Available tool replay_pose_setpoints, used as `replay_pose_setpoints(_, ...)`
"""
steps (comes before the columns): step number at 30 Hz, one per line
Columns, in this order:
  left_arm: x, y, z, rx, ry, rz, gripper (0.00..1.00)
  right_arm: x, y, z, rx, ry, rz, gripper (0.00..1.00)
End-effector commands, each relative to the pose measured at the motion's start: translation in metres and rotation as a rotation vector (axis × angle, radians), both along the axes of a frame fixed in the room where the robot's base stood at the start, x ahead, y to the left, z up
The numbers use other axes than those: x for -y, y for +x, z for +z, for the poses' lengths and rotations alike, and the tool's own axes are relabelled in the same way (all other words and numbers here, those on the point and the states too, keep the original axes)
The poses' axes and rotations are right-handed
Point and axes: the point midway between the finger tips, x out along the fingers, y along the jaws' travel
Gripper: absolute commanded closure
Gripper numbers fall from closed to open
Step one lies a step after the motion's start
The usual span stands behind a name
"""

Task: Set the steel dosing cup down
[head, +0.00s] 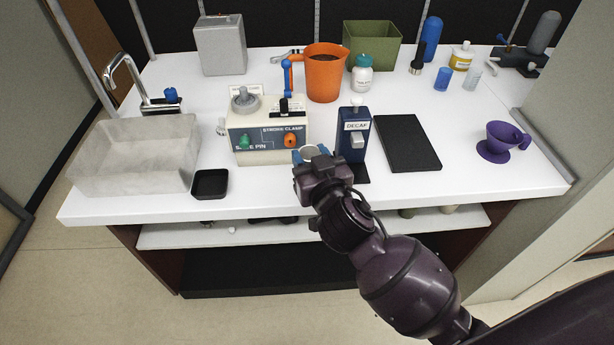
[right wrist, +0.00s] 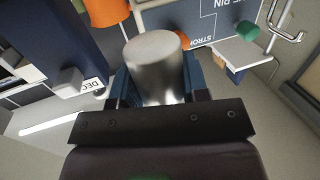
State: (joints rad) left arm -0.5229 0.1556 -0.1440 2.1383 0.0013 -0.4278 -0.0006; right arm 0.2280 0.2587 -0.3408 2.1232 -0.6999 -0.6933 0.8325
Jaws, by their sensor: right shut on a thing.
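The steel dosing cup (right wrist: 153,62) is a shiny, plain metal cylinder, seen large in the right wrist view. My right gripper (right wrist: 153,88) is shut on it, with one blue finger on each side. In the head view my right gripper (head: 311,156) is over the counter's front part, between the cream machine and the blue decaf dispenser. There only a little of the cup (head: 309,150) shows between the fingers. I cannot tell whether its base touches the counter. My left gripper is not in view.
The cream machine (head: 267,144) stands left of the gripper, the decaf dispenser (head: 352,135) close on its right. A black mat (head: 408,143) lies further right; a small black tray (head: 209,184) sits left near the front edge. White counter (head: 455,180) is bare at front right.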

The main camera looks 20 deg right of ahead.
Motion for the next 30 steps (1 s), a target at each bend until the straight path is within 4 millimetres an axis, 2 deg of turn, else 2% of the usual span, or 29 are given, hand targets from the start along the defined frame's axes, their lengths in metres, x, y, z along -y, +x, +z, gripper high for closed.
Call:
replay_pose_setpoints(1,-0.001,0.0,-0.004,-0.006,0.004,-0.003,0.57,0.0,0.0,-0.009,-0.005,-0.001,0.0,0.82)
replay_pose_setpoints(7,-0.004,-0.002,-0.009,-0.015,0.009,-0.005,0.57,0.0,0.0,-0.02,-0.002,-0.001,0.0,0.82)
replay_pose_setpoints(12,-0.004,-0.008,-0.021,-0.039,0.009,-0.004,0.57,0.0,0.0,-0.047,-0.006,-0.001,0.0,0.82)
replay_pose_setpoints(15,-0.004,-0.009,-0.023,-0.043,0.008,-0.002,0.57,0.0,0.0,-0.055,-0.005,-0.001,-0.001,0.82)
replay_pose_setpoints(24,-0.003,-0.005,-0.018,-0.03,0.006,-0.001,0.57,0.0,0.0,-0.054,0.003,0.0,0.0,0.82)
replay_pose_setpoints(30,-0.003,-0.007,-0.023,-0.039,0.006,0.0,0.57,0.0,0.0,-0.06,0.0,0.001,0.001,0.82)
